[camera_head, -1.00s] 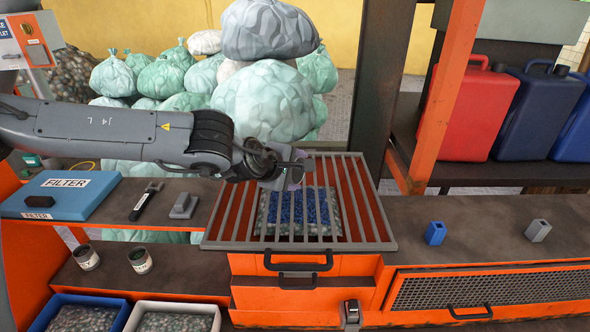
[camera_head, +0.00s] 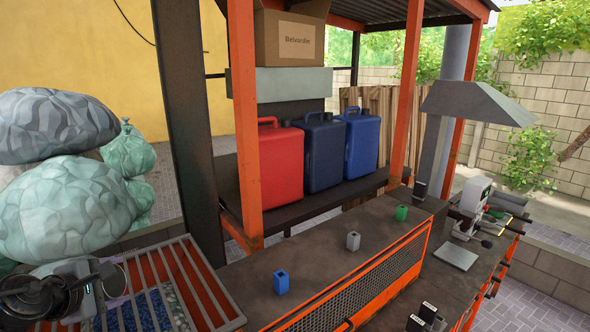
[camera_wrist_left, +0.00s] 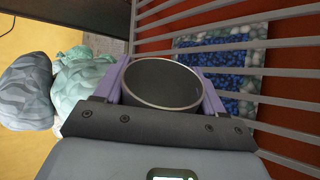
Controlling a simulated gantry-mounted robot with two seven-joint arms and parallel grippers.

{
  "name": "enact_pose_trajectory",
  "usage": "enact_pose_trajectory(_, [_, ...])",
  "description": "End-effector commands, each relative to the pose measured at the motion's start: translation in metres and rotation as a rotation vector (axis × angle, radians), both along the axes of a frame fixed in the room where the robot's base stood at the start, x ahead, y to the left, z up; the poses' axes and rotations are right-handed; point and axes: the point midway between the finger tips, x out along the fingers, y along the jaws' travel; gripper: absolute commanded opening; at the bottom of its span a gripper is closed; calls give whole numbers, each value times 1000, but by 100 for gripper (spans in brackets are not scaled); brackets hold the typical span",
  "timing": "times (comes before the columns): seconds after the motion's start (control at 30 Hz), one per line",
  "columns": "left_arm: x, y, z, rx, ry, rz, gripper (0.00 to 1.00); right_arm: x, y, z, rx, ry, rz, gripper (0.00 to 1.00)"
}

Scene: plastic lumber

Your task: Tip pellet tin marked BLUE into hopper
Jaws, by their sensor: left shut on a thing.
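My left gripper (camera_head: 108,278) is at the lower left of the head view, over the hopper. In the left wrist view its two purple fingers are shut on a round tin (camera_wrist_left: 165,84). The tin's open mouth shows a dark inside with no pellets that I can see; its marking is hidden. The hopper grate (camera_head: 205,283) has grey bars, which also show in the left wrist view (camera_wrist_left: 285,72). Blue pellets (camera_head: 120,318) lie under the bars, with paler grey-green ones around them (camera_wrist_left: 232,34). My right gripper is not in view.
Red (camera_head: 282,165) and blue jerrycans (camera_head: 324,156) stand on a shelf behind. A dark post (camera_head: 185,120) rises behind the hopper. Bags (camera_head: 62,205) are piled left.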

Motion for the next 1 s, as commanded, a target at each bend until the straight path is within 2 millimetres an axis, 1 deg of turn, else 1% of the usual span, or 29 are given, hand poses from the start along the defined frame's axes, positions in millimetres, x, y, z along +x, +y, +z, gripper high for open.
enact_pose_trajectory(0.03, [0,0,7,-46,-8,1,37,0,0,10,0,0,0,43])
enact_pose_trajectory(0.1, [0,-1,9,-101,-20,2,37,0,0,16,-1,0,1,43])
enact_pose_trajectory(0.3, [1,-4,16,-257,-56,2,37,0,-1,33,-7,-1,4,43])
enact_pose_trajectory(0.5, [1,-7,20,-382,-82,2,37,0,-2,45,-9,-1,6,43])
enact_pose_trajectory(0.73, [2,-9,22,-466,-102,0,37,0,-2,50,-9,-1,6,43])
enact_pose_trajectory(1.0, [2,-9,23,-487,-108,0,37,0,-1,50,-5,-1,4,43])
